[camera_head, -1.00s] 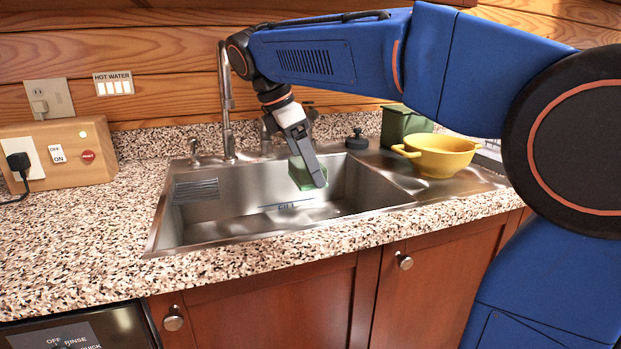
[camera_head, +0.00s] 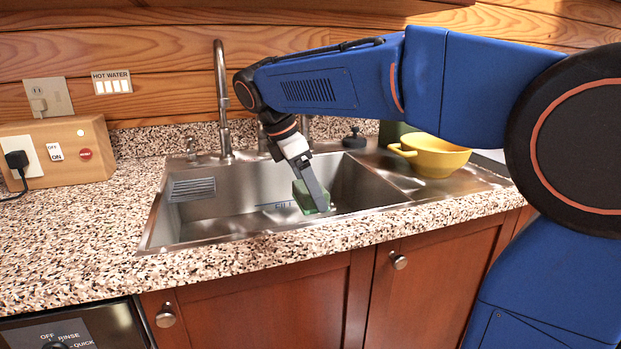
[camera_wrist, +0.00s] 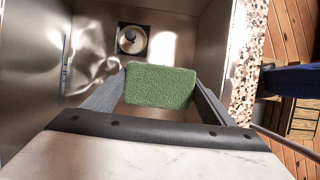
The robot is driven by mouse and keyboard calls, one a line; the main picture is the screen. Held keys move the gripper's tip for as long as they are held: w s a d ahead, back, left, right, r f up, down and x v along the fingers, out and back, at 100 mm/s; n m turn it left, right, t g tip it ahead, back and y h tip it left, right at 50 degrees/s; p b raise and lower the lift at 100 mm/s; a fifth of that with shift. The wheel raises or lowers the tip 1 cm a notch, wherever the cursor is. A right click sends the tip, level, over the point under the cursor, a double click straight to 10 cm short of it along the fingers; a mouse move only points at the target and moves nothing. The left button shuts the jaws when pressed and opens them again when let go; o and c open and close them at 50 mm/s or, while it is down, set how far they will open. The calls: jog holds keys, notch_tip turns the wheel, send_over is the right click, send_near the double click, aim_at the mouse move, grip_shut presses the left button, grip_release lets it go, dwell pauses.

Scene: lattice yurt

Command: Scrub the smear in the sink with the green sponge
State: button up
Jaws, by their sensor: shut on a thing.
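The green sponge (camera_head: 308,198) is clamped between the two fingers of my gripper (camera_head: 314,192), which is down inside the steel sink (camera_head: 232,204) toward its front right. In the wrist view the sponge (camera_wrist: 160,86) fills the space between the fingers of my gripper (camera_wrist: 158,90). Below it the sink floor shows a round drain (camera_wrist: 132,39). I cannot make out the smear for certain; glare streaks lie on the sink floor, and my gripper and the sponge hide part of it. I cannot tell whether the sponge touches the floor.
A tall faucet (camera_head: 222,100) stands behind the sink. A yellow colander (camera_head: 436,157) sits on the drainboard at right, a dark green container (camera_head: 392,133) behind it. A black stopper (camera_head: 354,138) is on the back rim.

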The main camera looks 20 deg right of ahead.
jog(key=shift+f, duration=6.95)
jog(key=shift+f, duration=0.6)
jog(key=shift+w, duration=0.1)
jog(key=shift+w+r, duration=0.1)
jog(key=shift+w, duration=1.8)
jog(key=shift+s, duration=3.05)
jog(key=shift+s+f, duration=0.3)
jog(key=shift+s, duration=0.6)
jog(key=shift+w, duration=0.15)
